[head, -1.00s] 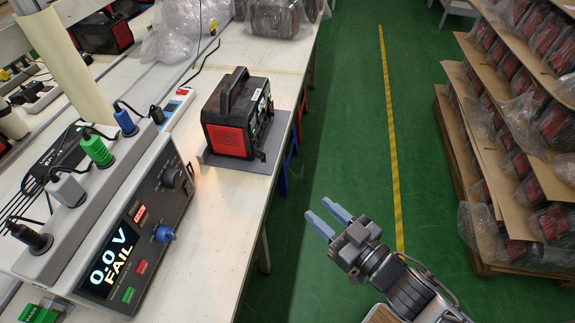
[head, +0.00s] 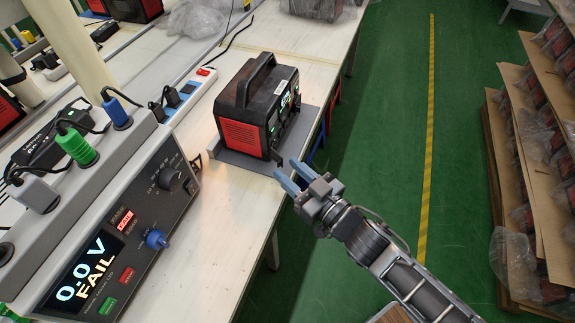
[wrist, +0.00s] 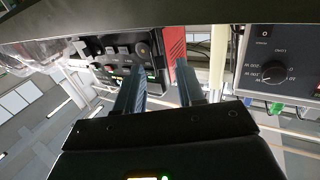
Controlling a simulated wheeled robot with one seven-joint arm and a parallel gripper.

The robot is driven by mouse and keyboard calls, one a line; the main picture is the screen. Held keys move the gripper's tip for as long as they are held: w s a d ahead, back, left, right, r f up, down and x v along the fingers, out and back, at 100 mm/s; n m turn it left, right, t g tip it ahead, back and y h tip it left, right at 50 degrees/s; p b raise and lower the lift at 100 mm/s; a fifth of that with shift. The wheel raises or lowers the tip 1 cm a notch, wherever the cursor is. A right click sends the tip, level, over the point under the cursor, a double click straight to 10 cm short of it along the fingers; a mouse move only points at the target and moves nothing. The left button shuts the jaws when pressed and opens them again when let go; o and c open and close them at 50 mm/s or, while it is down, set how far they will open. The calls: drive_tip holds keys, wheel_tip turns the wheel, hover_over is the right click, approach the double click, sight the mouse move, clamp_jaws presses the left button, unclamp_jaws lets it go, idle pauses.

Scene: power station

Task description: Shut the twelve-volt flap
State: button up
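The black and red power station (head: 250,105) stands upright on the bench, with its ports and lit display on the right-hand face. A small dark flap (head: 276,157) seems to stick out low on that face near the front corner; it is too small to tell for sure that it is the twelve-volt one. My gripper (head: 285,168) is open and empty, its blue-grey fingers pointing at this corner, just in front of it. In the wrist view the picture is upside down; the fingers (wrist: 158,80) are apart before the port face (wrist: 115,55).
A grey tray (head: 235,163) lies under the station. A test console (head: 120,240) showing "0.0 V FAIL" stands at the front left, with cabled plugs above it. A power strip (head: 188,95) lies behind. Shelves of packed units (head: 540,150) stand right; the green aisle floor (head: 370,130) is clear.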

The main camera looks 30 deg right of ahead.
drive_tip(key=shift+w+a, duration=0.15)
drive_tip(key=shift+w, duration=0.65)
drive_tip(key=shift+c, duration=0.4)
clamp_jaws()
